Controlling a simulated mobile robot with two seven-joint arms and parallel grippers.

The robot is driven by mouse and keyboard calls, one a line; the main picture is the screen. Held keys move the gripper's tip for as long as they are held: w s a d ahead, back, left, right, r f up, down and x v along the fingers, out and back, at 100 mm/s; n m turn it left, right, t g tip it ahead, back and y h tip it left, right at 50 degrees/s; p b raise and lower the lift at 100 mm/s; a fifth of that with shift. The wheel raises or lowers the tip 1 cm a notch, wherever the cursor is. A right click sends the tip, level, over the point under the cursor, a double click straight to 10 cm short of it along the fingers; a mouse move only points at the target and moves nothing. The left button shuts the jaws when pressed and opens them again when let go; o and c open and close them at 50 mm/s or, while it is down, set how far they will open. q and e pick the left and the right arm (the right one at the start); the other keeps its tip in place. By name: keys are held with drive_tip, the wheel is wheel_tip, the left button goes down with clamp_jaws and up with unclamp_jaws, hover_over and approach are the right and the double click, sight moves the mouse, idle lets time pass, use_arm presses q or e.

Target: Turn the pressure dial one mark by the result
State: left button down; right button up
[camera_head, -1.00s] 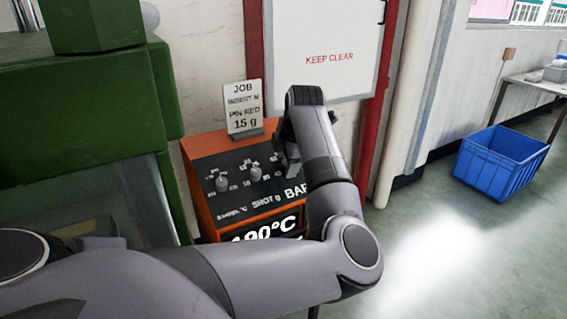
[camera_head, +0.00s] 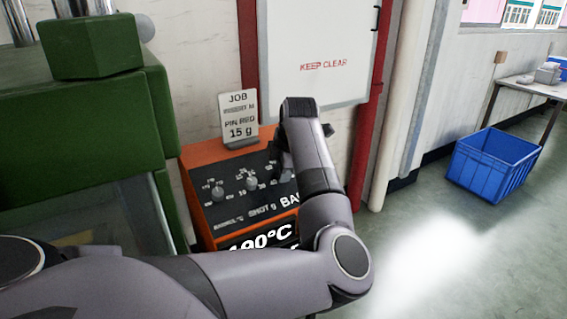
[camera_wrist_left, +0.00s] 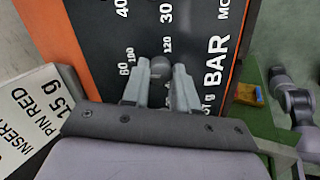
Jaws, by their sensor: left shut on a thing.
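The pressure dial (camera_wrist_left: 160,66) is a small grey knob on the black panel, beside the word BAR and marks such as 60, 100 and 120 in the left wrist view. My left gripper (camera_wrist_left: 160,84) is shut on this knob, its two fingers on either side of it. The fingers hide part of the knob and some marks, so its pointer cannot be read. In the head view my left gripper (camera_head: 282,163) is at the right end of the orange control box (camera_head: 200,158), mostly hidden by my wrist. My right gripper is not seen.
Two other knobs (camera_head: 251,184) stand left of my gripper. A green machine (camera_head: 80,120) is at left, a red-framed KEEP CLEAR panel (camera_head: 310,40) behind, and a blue crate (camera_head: 492,165) on the floor at right.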

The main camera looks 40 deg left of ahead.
use_arm(q)
drive_tip(key=m+p, duration=0.1)
drive_tip(key=p, duration=0.1)
drive_tip(key=m+p, duration=0.2)
drive_tip(key=shift+r, duration=0.25)
drive_tip(key=shift+f+m+p, duration=0.2)
drive_tip(key=shift+m+p, duration=0.45)
drive_tip(key=shift+m, duration=0.05)
drive_tip(key=shift+f+m, duration=0.1)
drive_tip(key=shift+m, duration=1)
drive_tip(key=c, duration=0.9)
unclamp_jaws()
drive_tip(key=shift+o, duration=0.2)
